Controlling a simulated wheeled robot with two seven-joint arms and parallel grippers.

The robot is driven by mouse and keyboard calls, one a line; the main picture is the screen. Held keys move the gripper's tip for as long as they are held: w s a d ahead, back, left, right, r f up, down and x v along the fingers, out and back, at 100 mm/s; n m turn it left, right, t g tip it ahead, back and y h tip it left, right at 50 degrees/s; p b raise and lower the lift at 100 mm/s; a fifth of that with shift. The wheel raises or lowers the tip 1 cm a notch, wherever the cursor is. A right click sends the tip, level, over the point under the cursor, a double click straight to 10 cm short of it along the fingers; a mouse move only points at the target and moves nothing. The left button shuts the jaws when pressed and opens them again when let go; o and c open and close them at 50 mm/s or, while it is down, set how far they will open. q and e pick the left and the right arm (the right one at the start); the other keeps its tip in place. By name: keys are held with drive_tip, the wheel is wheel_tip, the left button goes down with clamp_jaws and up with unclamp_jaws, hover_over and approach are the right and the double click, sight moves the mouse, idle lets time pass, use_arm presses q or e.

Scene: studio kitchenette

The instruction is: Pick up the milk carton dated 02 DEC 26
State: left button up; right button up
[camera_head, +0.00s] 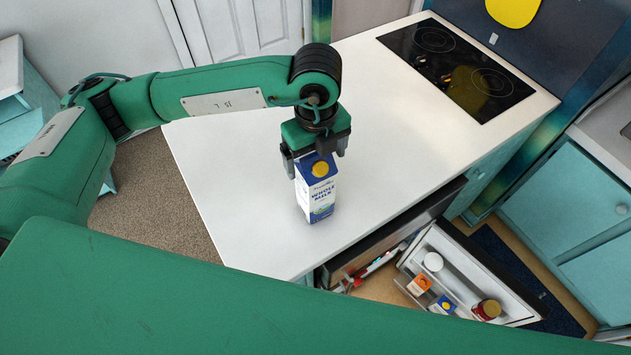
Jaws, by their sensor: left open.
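A white and blue milk carton (317,198) with a yellow cap and "WHOLE MILK" lettering stands upright on the white counter. No date can be read on it. My left gripper (316,158) points down over the carton's top, its fingers open on either side of it. I cannot tell whether a finger touches the carton. A second blue and white carton with a yellow cap (444,305) sits in the open fridge's door shelf, its date also unreadable. My right gripper is not in view.
The white counter (240,180) is clear around the carton. A black cooktop (457,68) lies at the back right. Below the counter's front edge, the fridge door (470,262) stands open, holding an orange carton (419,285), a red jar (487,309) and a white-topped container (433,262).

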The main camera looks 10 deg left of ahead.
use_arm(q)
drive_tip(key=shift+f+p, duration=0.5)
drive_tip(key=shift+f, duration=1.05)
drive_tip(key=shift+a+r, duration=0.1)
clamp_jaws()
